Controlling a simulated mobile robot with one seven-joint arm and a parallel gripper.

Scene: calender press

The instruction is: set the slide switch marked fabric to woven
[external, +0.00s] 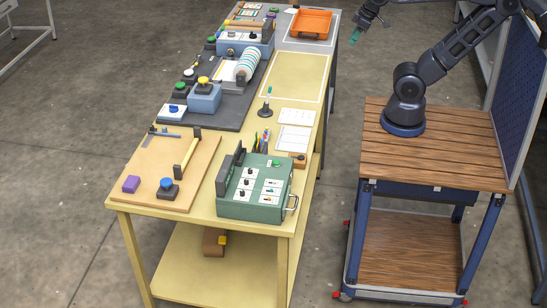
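A green control box (228,208) stands at the near right of the long yellow table. Its sloped top carries several white label plates with small dark knobs or sliders, and a green button (277,163). The lettering is too small to read, so I cannot tell which one is marked fabric or how it is set. My gripper (354,38), with teal fingertips, hangs at the top of the picture, to the right of the table's far part. It is far from the green box and touches nothing that I can see. I cannot tell whether its fingers are apart.
A wooden board (146,186) with a hammer lies left. An orange tray (311,23) is at the far end. Floor separates table and my cart.

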